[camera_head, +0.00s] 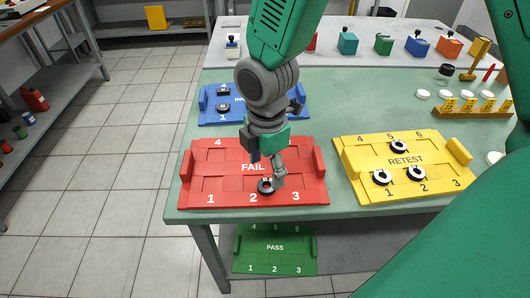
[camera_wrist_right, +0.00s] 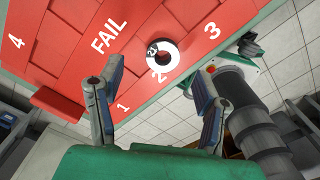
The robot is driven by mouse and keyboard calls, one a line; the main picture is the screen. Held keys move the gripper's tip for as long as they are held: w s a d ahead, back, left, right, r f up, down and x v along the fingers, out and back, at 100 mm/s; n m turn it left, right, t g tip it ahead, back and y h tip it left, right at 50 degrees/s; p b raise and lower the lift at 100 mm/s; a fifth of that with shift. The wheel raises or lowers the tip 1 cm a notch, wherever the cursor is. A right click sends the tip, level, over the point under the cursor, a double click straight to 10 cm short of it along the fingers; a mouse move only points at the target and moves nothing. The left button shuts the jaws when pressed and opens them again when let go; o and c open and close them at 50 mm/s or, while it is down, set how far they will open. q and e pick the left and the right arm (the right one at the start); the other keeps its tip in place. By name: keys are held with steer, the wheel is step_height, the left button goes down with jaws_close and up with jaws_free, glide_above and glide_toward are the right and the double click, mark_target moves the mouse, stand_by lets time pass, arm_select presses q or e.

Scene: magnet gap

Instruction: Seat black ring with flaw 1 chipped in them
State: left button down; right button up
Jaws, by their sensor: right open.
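My right gripper (camera_head: 268,166) is open over the FAIL tray, close to this ring. In the wrist view its fingers (camera_wrist_right: 160,72) are spread, with the ring between and just beyond the tips, and nothing is held. More black rings lie on the blue tray (camera_head: 262,118) and the yellow RETEST tray (camera_head: 352,152). I cannot make out chips on any ring. My left gripper is not in view.
A green PASS tray (camera_head: 275,257) lies lower, below the table's front edge. A wooden rack (camera_head: 470,113) and white discs stand at the right. Coloured blocks line the back table. The FAIL tray has raised red end blocks (camera_head: 319,163).

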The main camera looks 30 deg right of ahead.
mark_target(265, 187)
steer(key=shift+f+b, duration=0.4)
steer(key=shift+f, duration=1.4)
steer(key=c, duration=1.3)
steer(key=shift+o, duration=0.2)
steer(key=shift+w, duration=0.1)
